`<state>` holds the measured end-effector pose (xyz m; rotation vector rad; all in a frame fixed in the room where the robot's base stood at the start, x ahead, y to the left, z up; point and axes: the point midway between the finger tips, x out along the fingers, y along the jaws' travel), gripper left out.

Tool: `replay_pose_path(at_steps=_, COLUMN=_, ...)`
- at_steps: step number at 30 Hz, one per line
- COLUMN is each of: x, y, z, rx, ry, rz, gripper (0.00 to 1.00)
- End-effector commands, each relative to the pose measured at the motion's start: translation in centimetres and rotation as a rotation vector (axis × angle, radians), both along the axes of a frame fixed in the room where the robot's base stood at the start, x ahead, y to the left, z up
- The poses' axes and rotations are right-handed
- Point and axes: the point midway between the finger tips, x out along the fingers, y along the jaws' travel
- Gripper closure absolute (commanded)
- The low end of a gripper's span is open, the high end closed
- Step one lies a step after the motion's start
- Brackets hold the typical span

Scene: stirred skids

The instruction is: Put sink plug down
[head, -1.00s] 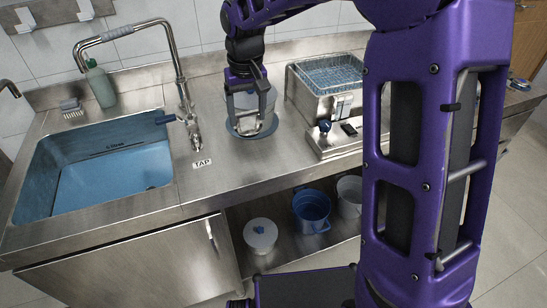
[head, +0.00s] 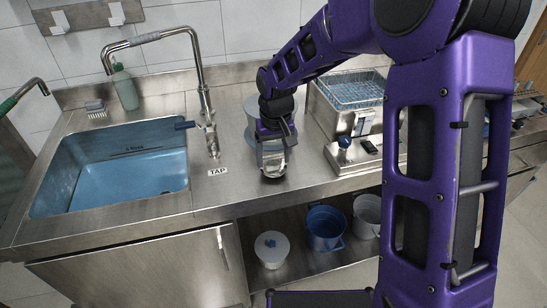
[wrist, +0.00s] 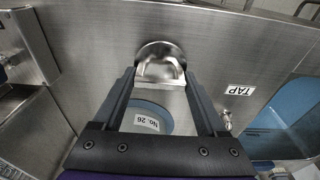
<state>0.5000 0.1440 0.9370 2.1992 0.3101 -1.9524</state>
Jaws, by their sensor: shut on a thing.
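The sink plug (wrist: 160,52) is a round, shiny metal piece with a raised loop handle. My gripper (wrist: 160,76) is shut on its handle in the wrist view. In the head view my gripper (head: 272,158) points down low over the steel counter, right of the tap. The plug (head: 273,172) shows below the fingers, close to the counter near its front edge. I cannot tell whether it touches the counter.
A pale container with a blue base (head: 252,132) stands behind my gripper; its "No. 26" label (wrist: 147,121) shows in the wrist view. The blue sink (head: 110,170) and tap (head: 207,130) are left. A steel basket unit (head: 345,100) is right. Bare counter (head: 235,190) lies between.

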Motion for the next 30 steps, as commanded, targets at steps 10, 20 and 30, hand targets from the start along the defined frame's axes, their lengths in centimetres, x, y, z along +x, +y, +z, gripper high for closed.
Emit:
replay_pose_path(at_steps=10, x=0.0, y=0.0, z=-0.5, rx=-0.001, ry=-0.002, rz=0.001, gripper=0.85)
replay_pose_path(at_steps=20, x=0.0, y=0.0, z=-0.4, rx=-0.001, ry=-0.002, rz=0.001, gripper=0.0)
replay_pose_path(at_steps=30, x=-0.1, y=-0.1, z=2.6, rx=0.0, ry=-0.007, rz=0.001, gripper=0.0)
